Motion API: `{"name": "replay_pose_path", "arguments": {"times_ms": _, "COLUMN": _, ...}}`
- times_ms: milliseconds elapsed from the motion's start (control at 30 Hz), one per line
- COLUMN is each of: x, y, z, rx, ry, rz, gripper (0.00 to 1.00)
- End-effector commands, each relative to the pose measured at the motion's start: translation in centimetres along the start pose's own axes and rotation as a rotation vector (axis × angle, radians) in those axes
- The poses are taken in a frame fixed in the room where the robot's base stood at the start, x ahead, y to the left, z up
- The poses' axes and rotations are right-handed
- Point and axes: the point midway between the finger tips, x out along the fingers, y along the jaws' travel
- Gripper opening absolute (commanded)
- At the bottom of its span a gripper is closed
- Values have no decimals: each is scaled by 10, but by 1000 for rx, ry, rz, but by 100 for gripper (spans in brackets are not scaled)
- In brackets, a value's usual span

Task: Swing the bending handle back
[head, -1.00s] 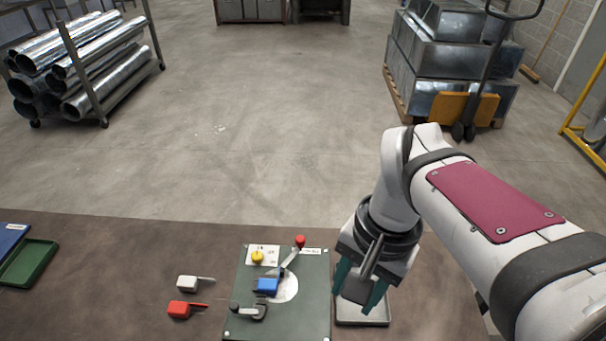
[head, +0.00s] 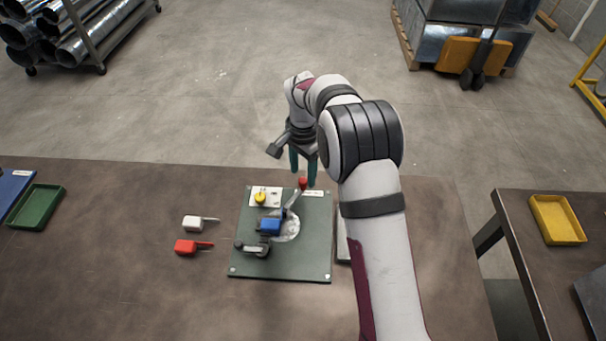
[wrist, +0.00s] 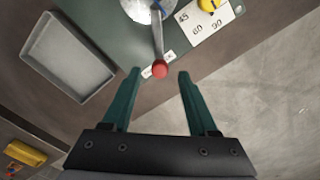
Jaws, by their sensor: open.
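The bending handle (head: 291,202) is a grey lever with a red knob (head: 303,183), on a dark green bending board (head: 305,257). It slants up and right from the round metal disc beside a blue block (head: 271,226). My gripper (head: 303,172) is open and empty above the board's far edge, close to the red knob. In the wrist view the red knob (wrist: 160,69) shows just ahead of and between my open fingertips (wrist: 160,75). I cannot tell how far above the knob the fingers are.
A yellow knob (head: 260,198) sits on a white angle label, and a black-knobbed clamp (head: 257,248) is at the board's lower left. A white piece (head: 194,223) and a red piece (head: 188,246) lie left of the board. A grey tray (wrist: 68,57) lies beside the board.

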Motion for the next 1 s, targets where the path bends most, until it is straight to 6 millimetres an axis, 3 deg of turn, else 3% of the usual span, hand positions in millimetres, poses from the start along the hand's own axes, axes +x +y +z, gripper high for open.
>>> {"name": "replay_pose_path", "arguments": {"times_ms": 200, "x": 22, "y": 0, "z": 0, "rx": -1, "ry": -1, "rz": 1, "gripper": 59}}
{"name": "replay_pose_path", "arguments": {"times_ms": 467, "x": 23, "y": 0, "z": 0, "rx": -1, "ry": 0, "rz": 0, "gripper": 59}}
{"name": "replay_pose_path", "arguments": {"times_ms": 800, "x": 22, "y": 0, "z": 0, "rx": -1, "ry": 0, "rz": 0, "gripper": 0}}
{"name": "replay_pose_path", "arguments": {"times_ms": 1000, "x": 22, "y": 0, "z": 0, "rx": -1, "ry": 0, "rz": 0, "gripper": 0}}
